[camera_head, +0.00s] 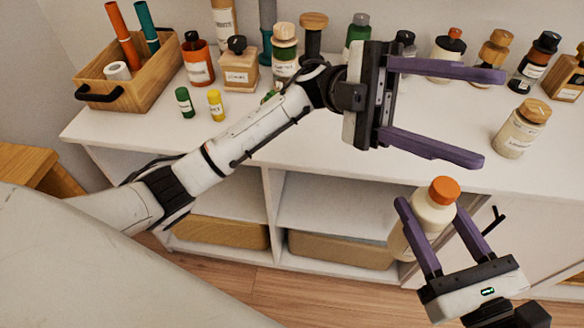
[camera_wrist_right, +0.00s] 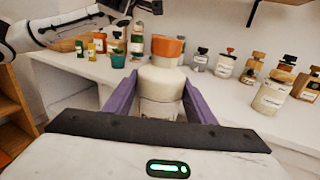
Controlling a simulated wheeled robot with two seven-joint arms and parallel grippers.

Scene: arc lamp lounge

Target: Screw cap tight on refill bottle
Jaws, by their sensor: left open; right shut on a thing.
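The refill bottle (camera_head: 432,213) is cream-white and stands roughly upright in the air in front of the white cabinet. Its orange cap (camera_head: 445,190) sits on its top; how tightly cannot be told. My right gripper (camera_head: 431,206) is shut on the bottle's body, one purple finger on each side. In the right wrist view the bottle (camera_wrist_right: 161,85) is between the fingers, with the orange cap (camera_wrist_right: 167,47) clear above them.
The white cabinet top (camera_head: 330,130) holds several bottles along the back. A wood-lidded jar (camera_head: 520,130) stands close right of my left gripper. A wooden tray (camera_head: 130,85) is at the far left, near a small green bottle (camera_head: 185,103) and yellow bottle (camera_head: 216,105).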

